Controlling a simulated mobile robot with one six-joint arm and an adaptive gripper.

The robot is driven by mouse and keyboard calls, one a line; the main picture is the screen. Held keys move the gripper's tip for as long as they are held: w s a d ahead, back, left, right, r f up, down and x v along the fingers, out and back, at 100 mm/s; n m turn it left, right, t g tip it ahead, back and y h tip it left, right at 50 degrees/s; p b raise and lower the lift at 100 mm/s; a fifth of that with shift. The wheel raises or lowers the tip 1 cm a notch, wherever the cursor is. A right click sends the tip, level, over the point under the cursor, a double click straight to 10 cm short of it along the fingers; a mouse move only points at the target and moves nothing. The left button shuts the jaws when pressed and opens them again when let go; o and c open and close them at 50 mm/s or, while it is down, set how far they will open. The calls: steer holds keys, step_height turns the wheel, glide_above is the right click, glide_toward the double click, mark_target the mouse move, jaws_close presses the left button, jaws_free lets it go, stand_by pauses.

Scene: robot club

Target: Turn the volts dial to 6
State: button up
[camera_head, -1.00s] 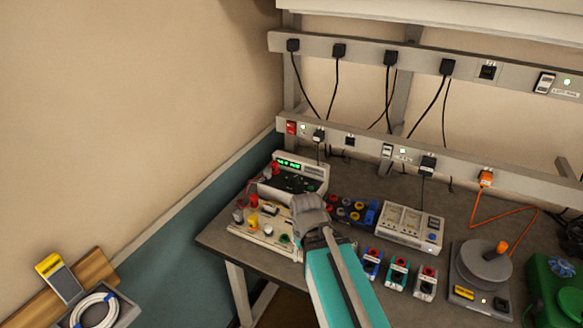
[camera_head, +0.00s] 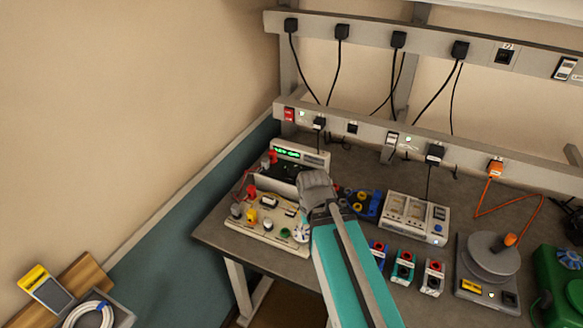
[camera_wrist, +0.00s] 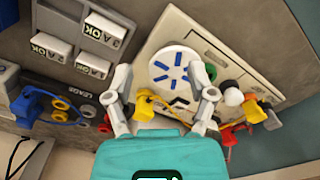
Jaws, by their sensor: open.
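The power supply (camera_head: 312,158) with a lit green display stands at the back left of the bench in the head view. My gripper (camera_head: 316,190) is just in front of its right part and hides some of it. I cannot make out a volts dial or its number on the supply. In the wrist view my gripper (camera_wrist: 165,92) is open, with nothing between its fingers. A white disc with blue radial marks (camera_wrist: 175,70) on a cream board (camera_wrist: 205,45) shows beyond the fingertips, apart from them. I cannot tell whether it is a dial.
The cream board (camera_head: 262,238) carries coloured terminals at the bench's left front. A socket rail (camera_head: 370,130) crosses behind.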

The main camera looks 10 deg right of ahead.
mark_target(293, 166)
steer(key=shift+o, duration=0.3)
steer(key=w+r+m+p, duration=0.3)
steer(key=w+r+p, duration=0.1)
steer(key=w, duration=0.5)
steer(key=w+r+m+p, duration=0.4)
steer(key=w+r+p, duration=0.1)
steer(key=w, duration=0.5)
steer(key=w+r+m+p, duration=0.4)
steer(key=w, duration=0.6)
steer(key=shift+d+r+g, duration=0.25)
steer(key=shift+r+g, duration=0.05)
steer(key=shift+w+r+m+p, duration=0.1)
steer(key=shift+w+m+p, duration=0.2)
steer(key=shift+w, duration=0.2)
steer(key=f+b, duration=1.3)
steer(key=shift+s+d+f+b, duration=0.2)
steer(key=shift+s+f+b, duration=0.15)
steer(key=shift+f+b, duration=0.05)
steer(key=shift+c, duration=0.3)
steer(key=c, duration=1.1)
